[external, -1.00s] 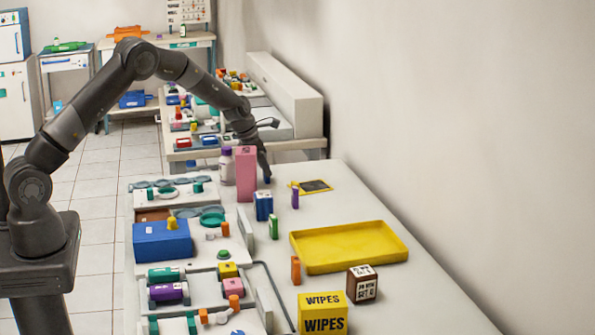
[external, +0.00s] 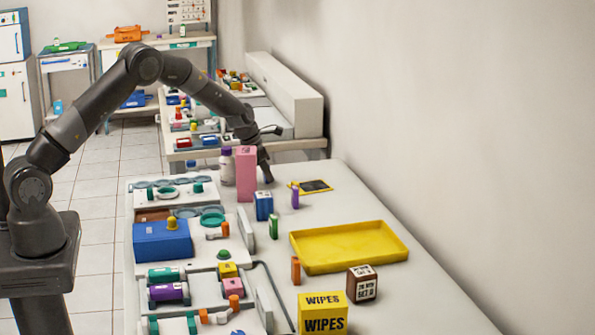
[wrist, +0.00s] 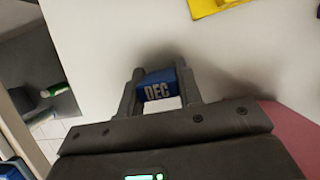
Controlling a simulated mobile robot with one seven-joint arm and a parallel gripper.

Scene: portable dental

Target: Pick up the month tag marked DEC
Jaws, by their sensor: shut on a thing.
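The blue month tag (wrist: 157,88) with DEC in pale letters sits between the two fingers of my gripper (wrist: 160,90) in the wrist view. The fingers touch its two sides and are shut on it. A white part shows at its near side. In the external view my gripper (external: 267,178) points down to the table, just right of the tall pink box. The tag is hidden there by the fingers. I cannot tell whether it still touches the table.
The pink box (external: 246,174) stands close on the left, with a white bottle (external: 227,167) beyond it. A blue box (external: 263,206), a purple tag (external: 295,195) and a yellow-edged dark card (external: 312,187) are near. A yellow tray (external: 350,246) lies nearer the camera. Bare table lies right.

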